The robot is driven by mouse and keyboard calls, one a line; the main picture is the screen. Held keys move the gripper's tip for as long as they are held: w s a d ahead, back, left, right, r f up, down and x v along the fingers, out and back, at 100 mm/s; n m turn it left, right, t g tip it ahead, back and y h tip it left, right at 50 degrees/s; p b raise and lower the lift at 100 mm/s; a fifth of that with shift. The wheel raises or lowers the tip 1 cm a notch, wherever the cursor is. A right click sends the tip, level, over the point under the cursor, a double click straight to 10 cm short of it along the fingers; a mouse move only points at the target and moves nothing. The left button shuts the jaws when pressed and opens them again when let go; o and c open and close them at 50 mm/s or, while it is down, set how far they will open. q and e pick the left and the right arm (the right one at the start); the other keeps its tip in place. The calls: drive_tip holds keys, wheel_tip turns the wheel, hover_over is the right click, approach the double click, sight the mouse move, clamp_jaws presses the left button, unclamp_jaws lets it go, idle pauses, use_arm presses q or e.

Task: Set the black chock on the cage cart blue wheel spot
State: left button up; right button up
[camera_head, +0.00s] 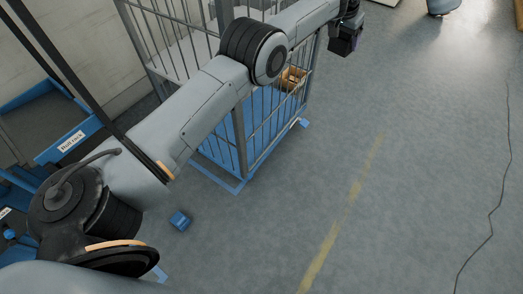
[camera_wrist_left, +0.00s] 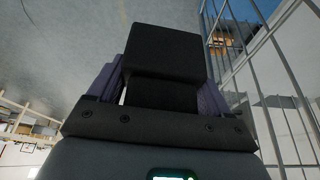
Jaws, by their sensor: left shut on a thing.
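The black chock (camera_wrist_left: 165,50) fills the middle of the left wrist view as a dark block between the purple-sided fingers. My left gripper (camera_head: 346,36) is shut on it, up in the air to the right of the cage cart (camera_head: 243,135) in the head view. In the head view the chock cannot be told apart from the dark gripper. Blue tape (camera_head: 236,186) marks the floor at the cart's near corner. A small blue piece (camera_head: 303,123) lies by the cart's right corner. The cart's wheels are not clear to see. My right gripper is out of view.
A blue block (camera_head: 180,220) lies on the floor near the cart. A blue rack (camera_head: 75,140) with a label stands at the left. A brown carton (camera_head: 293,78) is inside the cage. The floor to the right, with a worn yellow line (camera_head: 340,215), is clear.

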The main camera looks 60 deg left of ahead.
use_arm(q)
drive_tip(key=shift+s+a, duration=0.3)
drive_tip(key=shift+a, duration=0.25)
drive_tip(key=shift+w, duration=0.1)
drive_tip(key=shift+a, duration=0.1)
drive_tip(key=shift+a+f, duration=0.1)
drive_tip(key=shift+f, duration=0.05)
drive_tip(key=shift+s+a+f, duration=0.2)
drive_tip(key=shift+a, duration=0.15)
drive_tip(key=shift+a+f, duration=0.1)
drive_tip(key=shift+f, duration=0.05)
